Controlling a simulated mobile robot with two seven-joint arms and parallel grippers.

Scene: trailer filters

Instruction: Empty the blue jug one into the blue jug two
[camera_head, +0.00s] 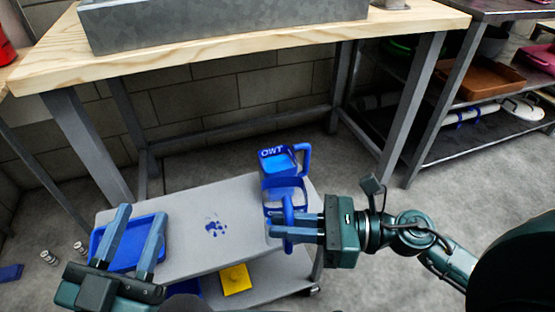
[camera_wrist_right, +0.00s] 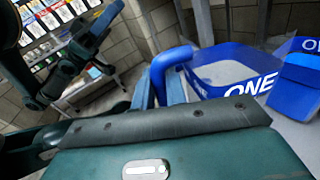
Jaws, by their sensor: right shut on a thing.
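Blue jug two (camera_head: 279,160), its lettering reading "OWT" in the head view, stands at the far right corner of the grey cart, its handle to the right. Blue jug one (camera_head: 287,186) is just in front of it. They overlap in view, so contact cannot be told. My right gripper (camera_head: 279,229) is shut on jug one's handle. In the right wrist view, jug one (camera_wrist_right: 215,88) shows "ONE" on its wall; its contents cannot be made out. My left gripper (camera_head: 136,233) is open, its fingers spread above a blue tray (camera_head: 127,252) on the cart's left.
Blue spots or bits (camera_head: 215,228) lie mid-top on the grey cart (camera_head: 190,255). A yellow item (camera_head: 235,279) is on its lower shelf. A wooden workbench (camera_head: 240,45) stands behind, with a metal shelf (camera_head: 470,145) at right. Small cans (camera_head: 49,257) are on the floor at left.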

